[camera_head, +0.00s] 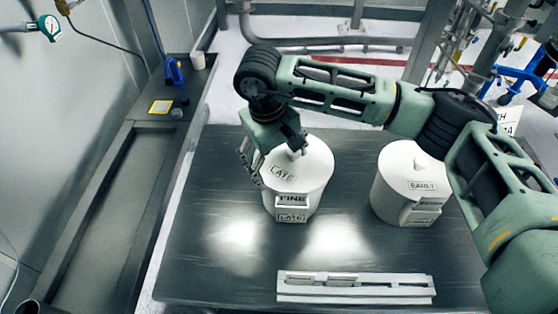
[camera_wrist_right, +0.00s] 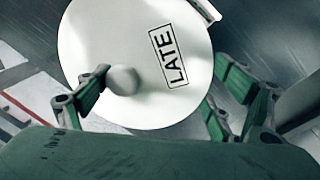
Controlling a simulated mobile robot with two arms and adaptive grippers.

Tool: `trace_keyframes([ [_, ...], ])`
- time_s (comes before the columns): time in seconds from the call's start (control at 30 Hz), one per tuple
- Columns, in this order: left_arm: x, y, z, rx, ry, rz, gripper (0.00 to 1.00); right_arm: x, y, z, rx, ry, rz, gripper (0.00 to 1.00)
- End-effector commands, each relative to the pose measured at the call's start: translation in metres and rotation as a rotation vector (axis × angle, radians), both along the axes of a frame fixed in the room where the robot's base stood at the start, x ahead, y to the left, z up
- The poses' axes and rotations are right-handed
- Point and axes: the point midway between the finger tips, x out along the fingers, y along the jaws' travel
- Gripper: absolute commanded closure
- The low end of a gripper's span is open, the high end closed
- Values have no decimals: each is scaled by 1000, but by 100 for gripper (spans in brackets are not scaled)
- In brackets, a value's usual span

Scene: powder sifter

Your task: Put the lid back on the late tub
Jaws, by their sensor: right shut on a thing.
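The late tub (camera_head: 289,202) is a white round tub on the dark table, with FINE and LATE plates on its front. Its white lid (camera_head: 311,171), marked LATE and with a round knob, is over the tub's top; I cannot tell whether it is fully seated. My left gripper is not in view.
The lidded white early tub (camera_head: 394,197) stands to the right, under my right arm. A white rack (camera_head: 355,297) with small plates lies at the table's front. A side bench at left holds a blue tool (camera_head: 173,72) and a yellow pad (camera_head: 161,107). The table's left front is clear.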

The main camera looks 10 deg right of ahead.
Motion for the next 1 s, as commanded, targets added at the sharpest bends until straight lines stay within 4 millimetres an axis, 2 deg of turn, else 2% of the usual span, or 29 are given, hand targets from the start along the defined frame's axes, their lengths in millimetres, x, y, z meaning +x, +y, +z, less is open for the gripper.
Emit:
trace_keyframes([
  [0.57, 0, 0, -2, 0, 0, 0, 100, 0, 0, 0, 0, 0, 0, 40],
  [1.0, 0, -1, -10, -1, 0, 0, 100, 0, 0, -3, 0, -1, 0, 40],
])
